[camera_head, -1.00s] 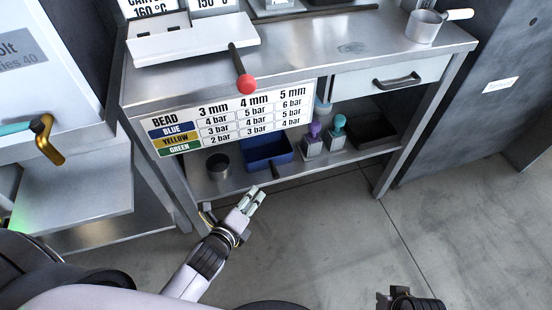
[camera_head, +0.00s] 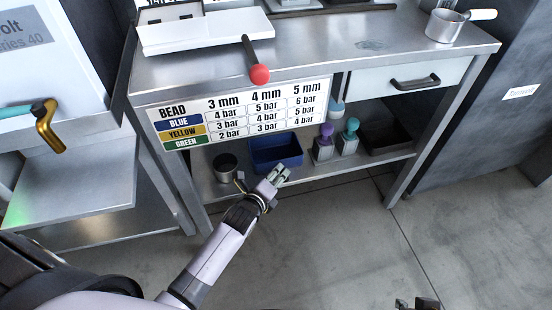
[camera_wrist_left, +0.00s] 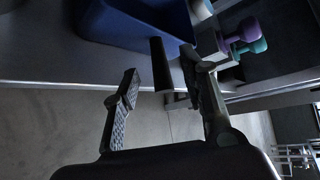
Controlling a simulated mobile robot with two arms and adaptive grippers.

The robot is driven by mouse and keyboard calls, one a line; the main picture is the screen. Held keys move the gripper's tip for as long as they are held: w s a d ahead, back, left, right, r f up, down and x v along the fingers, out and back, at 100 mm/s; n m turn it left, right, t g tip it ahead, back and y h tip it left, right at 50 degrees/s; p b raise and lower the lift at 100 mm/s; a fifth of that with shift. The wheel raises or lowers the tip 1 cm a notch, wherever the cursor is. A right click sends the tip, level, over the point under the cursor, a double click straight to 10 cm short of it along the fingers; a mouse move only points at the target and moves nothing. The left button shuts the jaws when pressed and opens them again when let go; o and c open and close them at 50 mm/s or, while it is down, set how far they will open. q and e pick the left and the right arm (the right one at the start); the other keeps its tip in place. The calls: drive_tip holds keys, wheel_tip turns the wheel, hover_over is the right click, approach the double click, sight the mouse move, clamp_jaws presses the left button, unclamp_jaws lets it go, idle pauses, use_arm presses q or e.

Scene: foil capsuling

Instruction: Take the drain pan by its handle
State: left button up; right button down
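The drain pan, a blue open box (camera_head: 268,150), sits on the lower shelf below the bead chart. Its blue wall fills the top of the left wrist view (camera_wrist_left: 145,22), and its short dark handle (camera_wrist_left: 159,64) sticks out toward me. My left gripper (camera_head: 277,175) is in front of the pan, hiding the handle in the head view. In the left wrist view its two fingers (camera_wrist_left: 163,80) are spread apart, with the handle between their tips, nearer the right finger. Contact is not clear. My right gripper (camera_head: 418,303) is cut off at the bottom edge.
A round dark pot (camera_head: 225,167) stands left of the pan. Purple (camera_head: 324,143) and teal (camera_head: 348,137) knobbed stamps and a dark tray (camera_head: 386,140) stand to the right. The bead chart (camera_head: 243,112) hangs above the shelf. The floor in front is clear.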

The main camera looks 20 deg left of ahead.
sight(278, 162)
use_arm(q)
drive_tip(key=b+x, duration=0.1)
drive_tip(key=x, duration=0.2)
use_arm(e)
drive_tip(key=w+a+r+t, duration=0.2)
drive_tip(key=w+t, duration=0.1)
drive_tip(key=w, duration=0.3)
drive_tip(key=shift+w+r+t+y, duration=0.3)
drive_tip(key=shift+w+y, duration=0.05)
drive_tip(key=shift+y, duration=0.05)
use_arm(q)
drive_tip(key=shift+c, duration=0.6)
use_arm(e)
drive_tip(key=shift+a, duration=0.1)
use_arm(q)
clamp_jaws()
